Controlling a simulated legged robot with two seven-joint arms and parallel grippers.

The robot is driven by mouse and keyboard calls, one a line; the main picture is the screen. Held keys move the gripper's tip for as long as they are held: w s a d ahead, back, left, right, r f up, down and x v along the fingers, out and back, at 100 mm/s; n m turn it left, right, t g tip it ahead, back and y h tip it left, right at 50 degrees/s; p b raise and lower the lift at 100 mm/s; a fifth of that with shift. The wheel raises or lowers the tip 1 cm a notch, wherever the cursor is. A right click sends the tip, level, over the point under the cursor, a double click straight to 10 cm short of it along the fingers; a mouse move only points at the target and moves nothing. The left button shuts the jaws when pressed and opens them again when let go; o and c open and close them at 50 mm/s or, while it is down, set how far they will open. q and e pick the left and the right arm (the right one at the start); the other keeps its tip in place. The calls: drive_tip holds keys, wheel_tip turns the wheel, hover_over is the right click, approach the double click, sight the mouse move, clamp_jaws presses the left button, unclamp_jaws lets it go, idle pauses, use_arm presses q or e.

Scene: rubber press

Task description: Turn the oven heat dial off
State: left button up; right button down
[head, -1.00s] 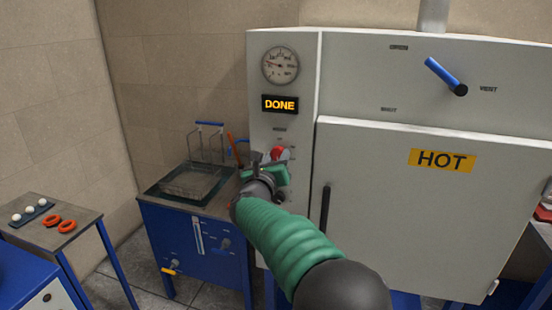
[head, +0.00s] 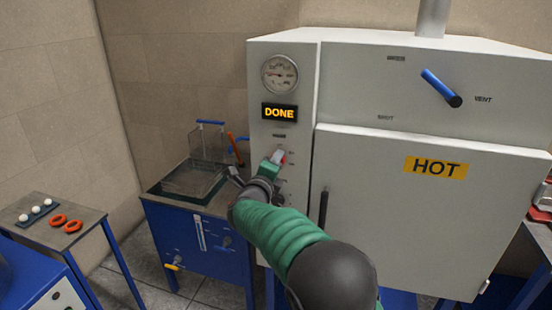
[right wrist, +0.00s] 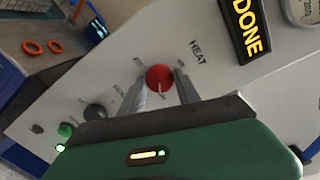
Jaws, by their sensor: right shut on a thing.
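The oven heat dial (right wrist: 159,78) is a round red knob under the HEAT label in the right wrist view. In the head view the dial (head: 278,156) is partly hidden by my right gripper (head: 274,164). In the right wrist view my right gripper (right wrist: 164,88) has one finger on each side of the dial and is shut on it. The oven (head: 360,90) is a large pale grey cabinet with a DONE display (head: 280,112) and a gauge (head: 280,74) above the dial. My left gripper is in neither view.
Below the dial in the wrist view are a black knob (right wrist: 95,111) and a green button (right wrist: 66,130). The oven door (head: 400,215) bears a HOT sign and a dark handle (head: 323,210). A blue-fronted bath (head: 200,245) stands left, then a small table (head: 85,232).

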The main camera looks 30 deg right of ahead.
drive_tip(key=n+p, duration=0.5)
drive_tip(key=n, duration=0.2)
drive_tip(key=n+p, duration=0.6)
drive_tip(key=n, duration=0.2)
drive_tip(key=f+n+h+p, duration=0.1)
drive_tip(key=n+p, duration=0.4)
drive_tip(key=n, duration=0.3)
drive_tip(key=shift+a+g+p, duration=0.25)
drive_tip(key=shift+g+p, duration=0.05)
drive_tip(key=shift+g, duration=0.1)
drive_tip(key=c, duration=1.1)
unclamp_jaws()
drive_tip(key=shift+o, duration=1.1)
drive_tip(key=shift+w, duration=0.1)
drive_tip(key=shift+r, duration=0.1)
